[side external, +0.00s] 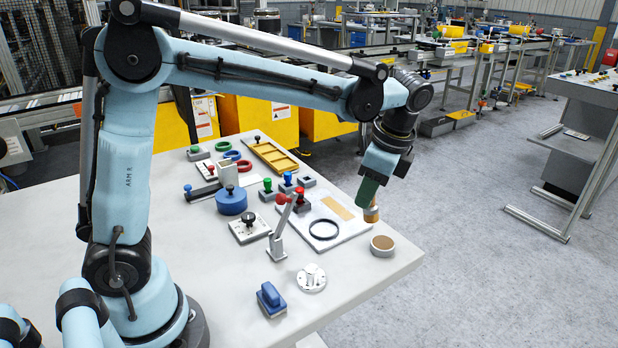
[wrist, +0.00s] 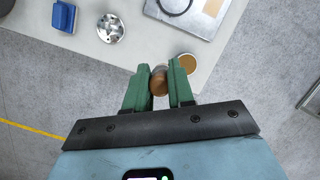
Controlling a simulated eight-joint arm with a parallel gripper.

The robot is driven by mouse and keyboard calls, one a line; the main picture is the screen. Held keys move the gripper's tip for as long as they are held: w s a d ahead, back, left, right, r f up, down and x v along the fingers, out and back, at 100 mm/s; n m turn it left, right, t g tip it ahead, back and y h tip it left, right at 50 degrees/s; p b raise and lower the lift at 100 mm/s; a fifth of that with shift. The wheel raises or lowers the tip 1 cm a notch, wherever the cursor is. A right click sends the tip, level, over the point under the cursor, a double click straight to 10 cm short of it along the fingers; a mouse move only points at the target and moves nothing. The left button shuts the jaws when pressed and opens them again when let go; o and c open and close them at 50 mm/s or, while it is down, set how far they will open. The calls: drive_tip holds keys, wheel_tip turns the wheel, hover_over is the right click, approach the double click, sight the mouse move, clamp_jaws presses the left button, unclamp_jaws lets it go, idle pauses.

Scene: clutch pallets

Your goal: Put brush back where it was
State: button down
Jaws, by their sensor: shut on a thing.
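My gripper (wrist: 160,88) has green fingers, closed on both sides of a small rounded brown thing (wrist: 159,80), which I take to be the brush. Its bristles cannot be made out. In the side view it shows as an orange-brown end (side external: 371,213) under my gripper (side external: 371,196), by the right corner of a pale plate (side external: 345,240). Whether it touches the plate is unclear. A short round piece with a tan top (side external: 382,244) stands on the table, nearer the camera. It also shows just beyond the fingers in the wrist view (wrist: 188,63).
The plate bears a black ring (side external: 323,229) and a tan rectangle (side external: 338,208). A lever with a red knob (side external: 279,228), a silver disc (side external: 312,277) and a blue handled block (side external: 271,299) stand near. The table edge (side external: 398,275) is close on the right.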

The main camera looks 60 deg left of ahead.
drive_tip(key=s+d+m+t+y, duration=0.1)
drive_tip(key=s+d+m+t, duration=0.1)
drive_tip(key=s+d+m, duration=0.7)
drive_tip(key=shift+w+a+f+m+t, duration=0.1)
drive_tip(key=shift+w+a+f+m, duration=0.25)
drive_tip(key=shift+w+a+f, duration=1.1)
drive_tip(key=shift+w+a+f+m+t, duration=0.1)
drive_tip(key=shift+w+a+f+m, duration=0.2)
drive_tip(key=shift+w+a+f, duration=1.1)
drive_tip(key=shift+w+a+f+m+t, duration=0.1)
drive_tip(key=shift+w+a+f+m, duration=0.4)
drive_tip(key=shift+a+f, duration=1.75)
drive_tip(key=shift+w+d+f, duration=0.1)
drive_tip(key=shift+d+f, duration=0.45)
drive_tip(key=shift+f, duration=0.05)
drive_tip(key=c, duration=1)
unclamp_jaws()
drive_tip(key=shift+f, duration=0.1)
